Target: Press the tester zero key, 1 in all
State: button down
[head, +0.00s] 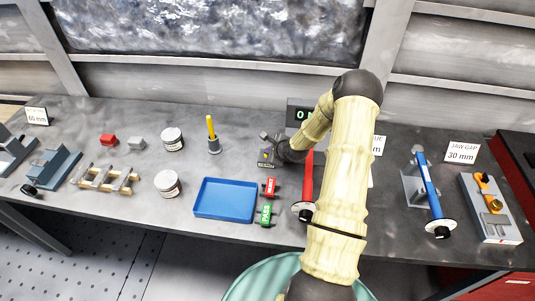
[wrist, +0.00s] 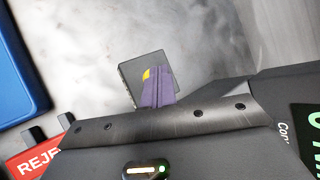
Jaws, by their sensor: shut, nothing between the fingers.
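The tester's dark display unit (head: 299,106) stands at the back of the bench, partly behind my arm, with a green digit showing. In the wrist view its display (wrist: 308,133) is cut off at the right edge. A small dark key block (head: 266,159) with a yellow mark and a label sits in front of it. It also shows in the wrist view (wrist: 132,74), partly covered by my gripper. My gripper (wrist: 157,82) is shut and empty, its fingertips over the block beside the yellow patch. I cannot tell whether they touch it.
A blue tray (head: 225,215) lies left of the block, with a red REJECT marker (head: 270,188) and a green PASS marker (head: 265,213) beside it. A red-handled tool (head: 307,180) stands close to my arm. Bare bench lies left of the block.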

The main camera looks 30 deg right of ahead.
jog(key=shift+r, duration=0.1)
jog(key=shift+r+p, duration=0.75)
jog(key=shift+r, duration=0.1)
notch_tip(320, 180, up, 5)
jog(key=p, duration=0.3)
jog(key=shift+p, duration=0.35)
dwell(0.6)
